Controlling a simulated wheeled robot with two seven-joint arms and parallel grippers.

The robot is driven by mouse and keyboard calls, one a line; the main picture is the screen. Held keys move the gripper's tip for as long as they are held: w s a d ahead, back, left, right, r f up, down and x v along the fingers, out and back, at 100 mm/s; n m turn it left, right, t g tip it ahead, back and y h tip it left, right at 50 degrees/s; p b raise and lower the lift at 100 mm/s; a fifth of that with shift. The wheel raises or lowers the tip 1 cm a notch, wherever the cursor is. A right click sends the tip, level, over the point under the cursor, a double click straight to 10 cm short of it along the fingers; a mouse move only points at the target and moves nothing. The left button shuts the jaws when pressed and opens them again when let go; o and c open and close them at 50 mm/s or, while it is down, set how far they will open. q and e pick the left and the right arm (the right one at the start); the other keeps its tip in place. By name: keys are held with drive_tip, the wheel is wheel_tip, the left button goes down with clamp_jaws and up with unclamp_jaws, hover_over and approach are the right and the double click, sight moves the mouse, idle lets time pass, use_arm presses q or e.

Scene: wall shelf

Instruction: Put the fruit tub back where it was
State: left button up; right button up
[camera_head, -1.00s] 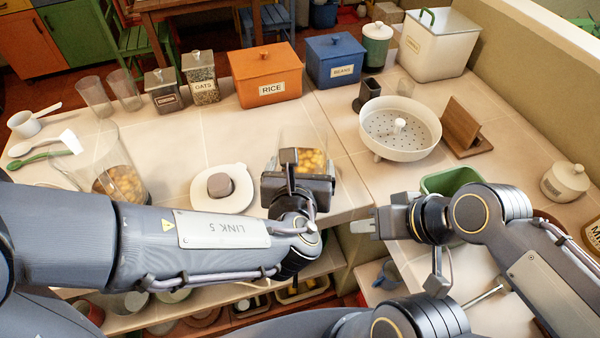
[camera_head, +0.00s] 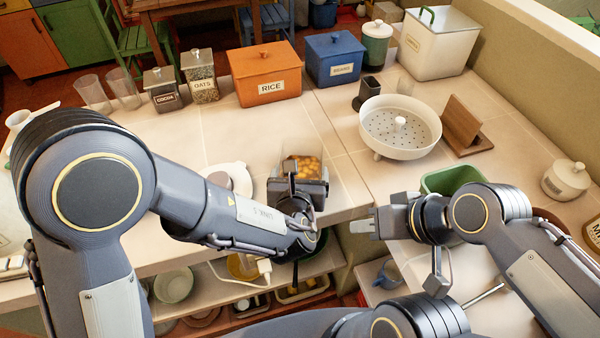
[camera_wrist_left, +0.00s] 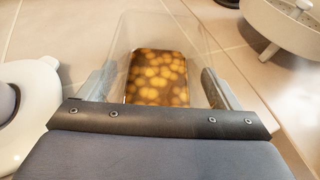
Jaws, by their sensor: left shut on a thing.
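The fruit tub (camera_head: 304,165) is a clear container with yellow-orange fruit pieces in it. It is near the front edge of the counter, right of the white dish. My left gripper (camera_head: 299,172) is shut on the tub. In the left wrist view the tub (camera_wrist_left: 158,76) sits between the two fingers of my left gripper (camera_wrist_left: 158,90), its clear walls reaching toward the top. I cannot tell whether its base touches the counter. My right gripper (camera_head: 362,226) is empty, past the counter's front edge at the right; its fingertips look close together and the gap is unclear.
A white dish with a grey knob (camera_head: 240,180) lies left of the tub, partly behind my left arm. A white colander (camera_head: 383,149) and a wooden stand (camera_head: 462,140) are right. Rice (camera_head: 279,89) and beans (camera_head: 335,72) boxes stand behind. Shelves below the counter hold yellow-filled trays (camera_head: 300,290).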

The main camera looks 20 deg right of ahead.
use_arm(q)
drive_tip(key=shift+f+b, duration=0.25)
drive_tip(key=shift+b, duration=0.05)
drive_tip(key=o, duration=0.9)
drive_tip(key=shift+r, duration=0.1)
drive_tip(key=shift+r+p, duration=0.25)
drive_tip(key=shift+p, duration=0.2)
drive_tip(key=b+v, duration=0.1)
drive_tip(key=v, duration=1.1)
drive_tip(key=shift+f, duration=0.15)
